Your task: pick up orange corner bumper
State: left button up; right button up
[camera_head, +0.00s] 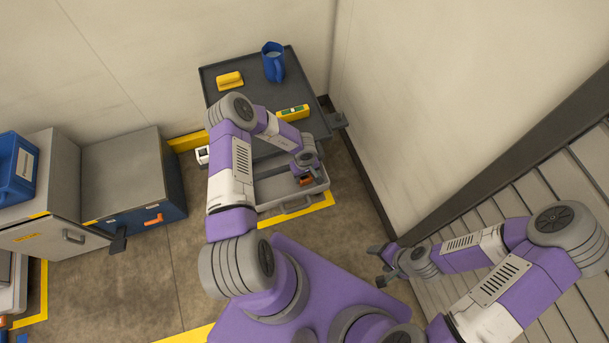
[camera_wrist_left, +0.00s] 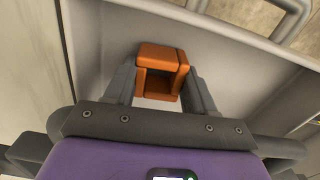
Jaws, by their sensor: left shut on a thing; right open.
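The orange corner bumper (camera_head: 306,181) is a small block with a hollow, inside the open light-grey drawer (camera_head: 268,205) at the front of the dark cart. My left gripper (camera_head: 303,175) reaches down into the drawer and is shut on the bumper. In the left wrist view the bumper (camera_wrist_left: 160,56) sits between the two fingers of the left gripper (camera_wrist_left: 162,88), its hollow facing the camera. I cannot tell whether it touches the drawer floor. My right gripper (camera_head: 382,265) is open and empty, low at the right, far from the bumper.
The dark cart top (camera_head: 236,100) carries a yellow block (camera_head: 230,80), a blue jug (camera_head: 273,63) and a yellow-green level (camera_head: 292,113). A grey-blue cabinet (camera_head: 130,185) stands at left. Drawer walls closely surround my left gripper. A wall is right of the cart.

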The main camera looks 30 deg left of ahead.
pick_arm(q)
jog(key=shift+r, duration=0.65)
jog(key=shift+d, duration=0.1)
jog(key=shift+s+d+f+t+y, duration=0.1)
jog(key=shift+t+y, duration=0.2)
jog(key=shift+y, duration=0.1)
